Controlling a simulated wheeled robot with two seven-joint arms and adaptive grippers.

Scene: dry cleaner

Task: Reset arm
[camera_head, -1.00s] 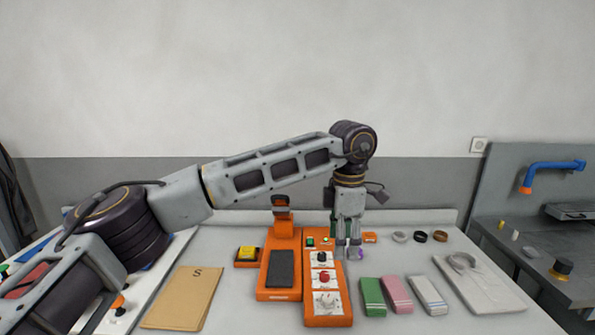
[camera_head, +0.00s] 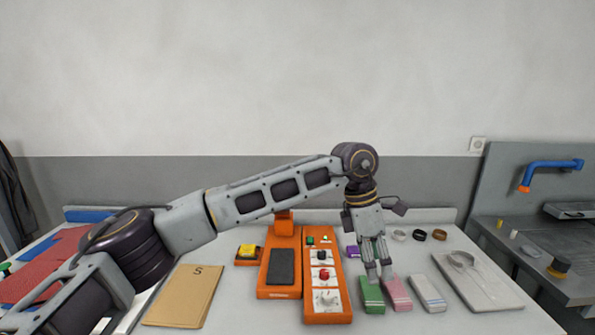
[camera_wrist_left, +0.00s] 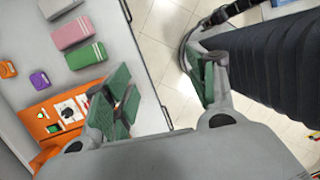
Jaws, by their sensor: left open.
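My left arm reaches in from the left in the head view. My left gripper (camera_head: 378,278) points down over the worktop, in front of or just above the green block (camera_head: 371,294) and the pink block (camera_head: 397,292). In the left wrist view the gripper (camera_wrist_left: 160,90) has its green-padded fingers wide apart with nothing between them. Whether the fingertips touch the blocks is not clear from the head view; in the wrist view the green block (camera_wrist_left: 80,56) is clear of the fingers. My right gripper is not in view.
An orange device (camera_head: 313,235) with a knob panel stands left of the gripper. A purple item (camera_head: 352,252) lies beside it. A white striped block (camera_head: 428,292), a grey board (camera_head: 487,290) with a strap, and several rings lie to the right. A brown S folder (camera_head: 185,300) lies left.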

